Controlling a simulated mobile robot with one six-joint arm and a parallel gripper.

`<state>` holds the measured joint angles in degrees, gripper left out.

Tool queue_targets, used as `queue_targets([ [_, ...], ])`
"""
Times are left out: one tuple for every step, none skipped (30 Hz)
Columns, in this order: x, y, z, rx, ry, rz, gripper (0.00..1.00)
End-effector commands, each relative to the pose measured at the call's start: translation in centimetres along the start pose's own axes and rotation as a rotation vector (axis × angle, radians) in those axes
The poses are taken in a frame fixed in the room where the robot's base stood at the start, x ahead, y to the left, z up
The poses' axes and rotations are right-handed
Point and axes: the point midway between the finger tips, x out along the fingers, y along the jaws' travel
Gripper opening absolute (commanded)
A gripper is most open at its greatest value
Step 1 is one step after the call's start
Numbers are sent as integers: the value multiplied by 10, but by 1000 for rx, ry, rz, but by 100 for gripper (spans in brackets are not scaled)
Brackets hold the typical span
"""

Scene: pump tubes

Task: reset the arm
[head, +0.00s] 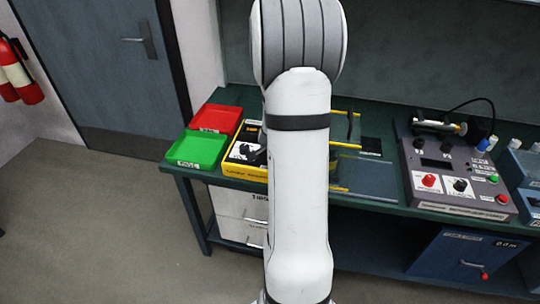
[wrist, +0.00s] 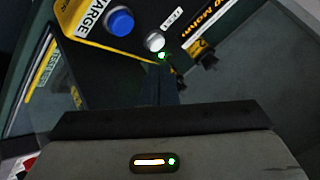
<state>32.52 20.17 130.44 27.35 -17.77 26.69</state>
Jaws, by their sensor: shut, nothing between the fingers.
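My white arm (head: 300,160) stands upright across the middle of the head view and hides part of the bench behind it. My gripper is not visible in the head view. In the wrist view my gripper (wrist: 164,88) points away from the camera, its dark fingers together and empty. Beyond the fingertips are a blue round button (wrist: 119,22), a white round button (wrist: 154,42) and a small green light (wrist: 162,56). I cannot tell whether the fingers touch anything.
The green bench (head: 390,205) holds a red tray (head: 217,119), a green tray (head: 197,149), a yellow-edged case (head: 245,152) and a grey control box (head: 455,178). A blue unit (head: 528,165) stands at the right edge. A door (head: 105,70) and a fire extinguisher (head: 18,72) are left.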

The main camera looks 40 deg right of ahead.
Motion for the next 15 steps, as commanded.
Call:
queue_targets([
  [0,0,0,0,0,0,0],
  [0,0,0,0,0,0,0],
  [0,0,0,0,0,0,0],
  [0,0,0,0,0,0,0],
  [0,0,0,0,0,0,0],
  [0,0,0,0,0,0,0],
  [0,0,0,-1,-1,-1,0],
  [-2,-2,1,-5,-4,-2,0],
  [-5,-5,4,-17,-13,-7,0],
  [-9,-8,7,-30,-23,-13,0],
  [-15,-13,11,-49,-39,-20,0],
  [-25,-21,18,-83,-65,-33,0],
  [-34,-28,26,-118,-90,-45,0],
  [-46,-34,34,-156,-118,-57,0],
  [-64,-43,46,-219,-161,-75,0],
])
